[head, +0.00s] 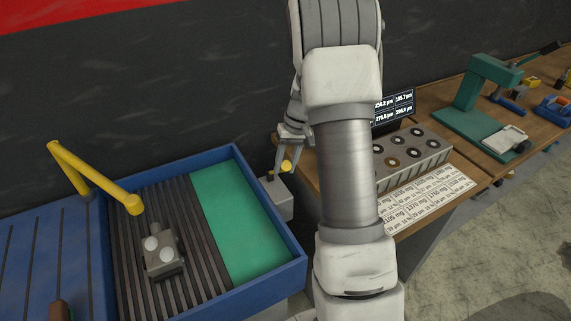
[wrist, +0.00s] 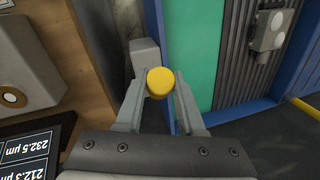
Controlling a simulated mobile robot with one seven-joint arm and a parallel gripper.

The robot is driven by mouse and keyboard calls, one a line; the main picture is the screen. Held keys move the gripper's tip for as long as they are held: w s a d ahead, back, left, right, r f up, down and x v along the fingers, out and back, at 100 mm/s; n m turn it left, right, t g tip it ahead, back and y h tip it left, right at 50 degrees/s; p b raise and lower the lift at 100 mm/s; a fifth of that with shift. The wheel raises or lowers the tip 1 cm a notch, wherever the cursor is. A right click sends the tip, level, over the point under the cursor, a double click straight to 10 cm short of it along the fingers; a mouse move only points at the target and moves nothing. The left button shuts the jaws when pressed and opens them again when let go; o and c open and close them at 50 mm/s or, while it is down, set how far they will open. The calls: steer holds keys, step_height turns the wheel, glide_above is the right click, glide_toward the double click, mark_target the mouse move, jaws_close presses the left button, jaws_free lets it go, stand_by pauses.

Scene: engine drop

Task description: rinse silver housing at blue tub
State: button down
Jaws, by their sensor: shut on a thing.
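The silver housing (head: 165,265), a small grey block with two pale round faces, sits on the dark slatted rack inside the blue tub (head: 278,284). It also shows at the upper right of the wrist view (wrist: 265,42). The right part of the tub has a green floor. My gripper (head: 285,155) is just beyond the tub's right wall, away from the housing. In the wrist view my gripper (wrist: 160,88) is shut on a yellow knob (wrist: 160,82). A grey box (head: 277,198) stands under the knob outside the tub wall.
A yellow spout pipe (head: 95,180) reaches over the rack from the left. A wooden bench (head: 425,205) on the right holds a grey block with round bores (head: 415,158), label sheets and a display. A green press (head: 480,90) stands farther right.

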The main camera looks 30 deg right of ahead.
steer(key=shift+f, duration=0.1)
stand_by(0.3)
steer(key=s+f+t+b, duration=0.5)
steer(key=f+t+b, duration=0.2)
steer(key=b, duration=2.7)
step_height(320, 180, down, 3)
steer(key=shift+s+r+n+t+b, duration=0.2)
steer(key=shift+s+n+t+b, duration=0.1)
steer(key=shift+n, duration=0.1)
steer(key=shift+d+f+t+b, duration=0.1)
steer(key=shift+t+b, duration=0.2)
steer(key=shift+b, duration=0.5)
steer(key=c, duration=0.5)
jaws_free()
steer(key=shift+r, duration=0.2)
